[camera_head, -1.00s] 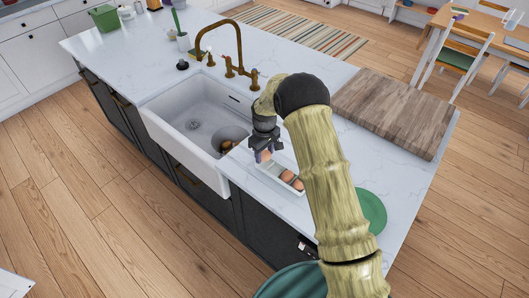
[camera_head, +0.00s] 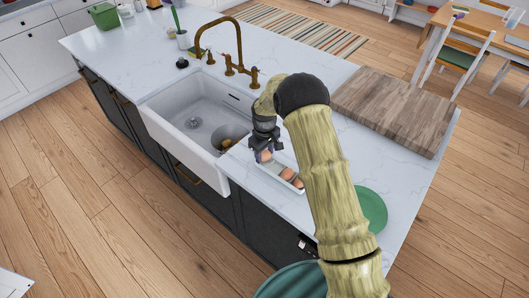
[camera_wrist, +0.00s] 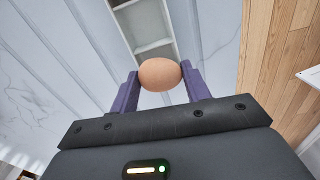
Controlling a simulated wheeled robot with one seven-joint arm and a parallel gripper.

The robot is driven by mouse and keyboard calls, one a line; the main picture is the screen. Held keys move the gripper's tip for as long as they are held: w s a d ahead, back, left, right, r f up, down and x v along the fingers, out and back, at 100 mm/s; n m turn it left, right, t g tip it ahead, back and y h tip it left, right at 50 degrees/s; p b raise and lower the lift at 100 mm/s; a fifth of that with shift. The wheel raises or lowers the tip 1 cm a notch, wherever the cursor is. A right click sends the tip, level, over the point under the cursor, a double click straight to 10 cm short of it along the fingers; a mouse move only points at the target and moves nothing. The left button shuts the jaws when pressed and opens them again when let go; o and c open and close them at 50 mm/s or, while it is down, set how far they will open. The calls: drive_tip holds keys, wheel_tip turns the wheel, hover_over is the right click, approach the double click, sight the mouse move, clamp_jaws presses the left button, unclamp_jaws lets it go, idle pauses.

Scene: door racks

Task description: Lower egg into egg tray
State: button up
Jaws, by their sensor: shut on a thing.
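My gripper (camera_head: 266,156) is shut on a brown egg (camera_wrist: 160,74), with a purple finger on each side of it in the wrist view. The white egg tray (camera_head: 276,177) lies on the counter near its front edge, right of the sink. Its near-left end is below my gripper, and other brown eggs (camera_head: 287,173) sit toward its right end. In the wrist view the tray (camera_wrist: 148,22) shows beyond the held egg, and the visible compartments look empty. I cannot tell the exact gap between the held egg and the tray.
The sink (camera_head: 180,110) with a brass faucet (camera_head: 225,50) is left of the tray. A green plate (camera_head: 371,208) lies to the right, partly behind my arm. A wooden board (camera_head: 395,110) lies farther back. The marble counter is clear between sink and board.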

sight(265, 153)
drive_tip(key=shift+f+b, duration=0.3)
drive_tip(key=shift+f, duration=0.2)
idle(0.3)
drive_tip(key=o, duration=0.7)
drive_tip(key=shift+r, duration=0.1)
wheel_tip(265, 153, up, 17)
drive_tip(key=b, duration=0.4)
drive_tip(key=shift+r, duration=0.1)
drive_tip(key=s+d+m+t, duration=0.1)
drive_tip(key=s+d+m, duration=0.2)
drive_tip(key=s+d, duration=0.3)
drive_tip(key=s+d+m, duration=0.3)
drive_tip(key=s+d, duration=0.3)
drive_tip(key=s, duration=0.6)
drive_tip(key=s+d+f+m+t, duration=0.1)
drive_tip(key=s+d+m, duration=0.2)
drive_tip(key=s, duration=0.6)
drive_tip(key=shift+s+d+t, duration=0.1)
drive_tip(key=shift+d+t, duration=0.2)
drive_tip(key=shift+d, duration=1.1)
